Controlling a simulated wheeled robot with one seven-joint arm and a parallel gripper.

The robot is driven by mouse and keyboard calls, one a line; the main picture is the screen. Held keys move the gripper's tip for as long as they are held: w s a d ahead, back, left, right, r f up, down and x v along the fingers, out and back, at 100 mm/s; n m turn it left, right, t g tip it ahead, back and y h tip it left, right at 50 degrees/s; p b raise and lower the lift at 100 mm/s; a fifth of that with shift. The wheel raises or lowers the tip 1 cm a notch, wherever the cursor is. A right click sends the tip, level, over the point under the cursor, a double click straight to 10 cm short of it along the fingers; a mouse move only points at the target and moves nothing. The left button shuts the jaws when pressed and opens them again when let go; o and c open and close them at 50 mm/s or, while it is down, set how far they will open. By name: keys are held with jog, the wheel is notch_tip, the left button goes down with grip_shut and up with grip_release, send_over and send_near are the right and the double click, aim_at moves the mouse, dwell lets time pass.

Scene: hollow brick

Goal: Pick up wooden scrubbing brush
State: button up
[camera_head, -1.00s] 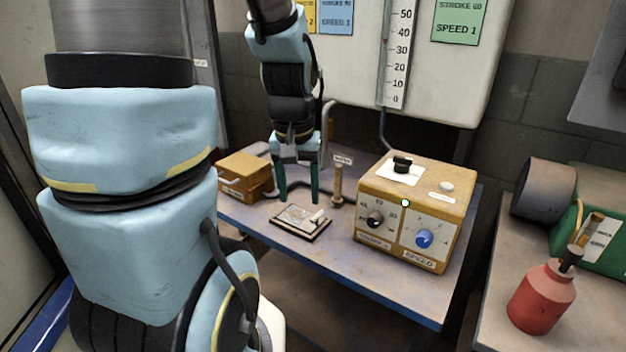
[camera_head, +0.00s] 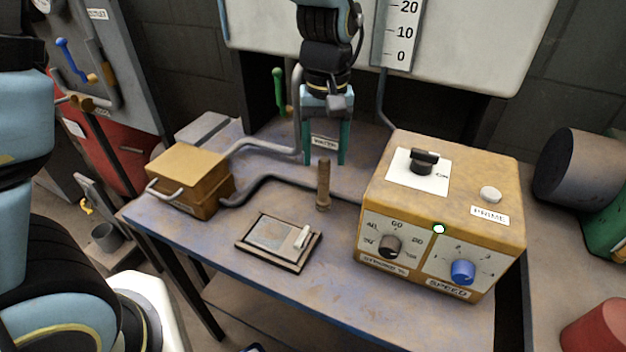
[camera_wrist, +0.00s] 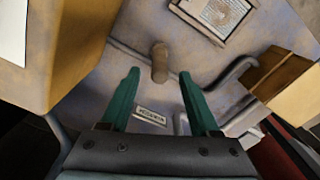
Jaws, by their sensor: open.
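No scrubbing brush with visible bristles can be made out. A brown, wooden-looking upright piece (camera_head: 323,187) stands on the blue-grey table; I cannot tell if it is the brush. My gripper (camera_head: 324,160) points down with its green fingers open and empty, close to the top of that piece. In the wrist view the piece (camera_wrist: 160,62) shows between and just beyond the fingertips (camera_wrist: 160,75), with no clear contact. A dark-framed flat plate (camera_head: 279,243) with a small white block lies in front of it on the table.
A yellow control box (camera_head: 440,205) with knobs stands close on the right. A smaller yellow box (camera_head: 188,178) with grey pipes sits at the left. A dark pipe runs behind the upright piece. The table's front (camera_head: 380,300) is clear.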

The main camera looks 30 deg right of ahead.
aim_at(324, 185)
jog(key=shift+f+p, duration=0.95)
jog(key=shift+f, duration=3.35)
grip_shut()
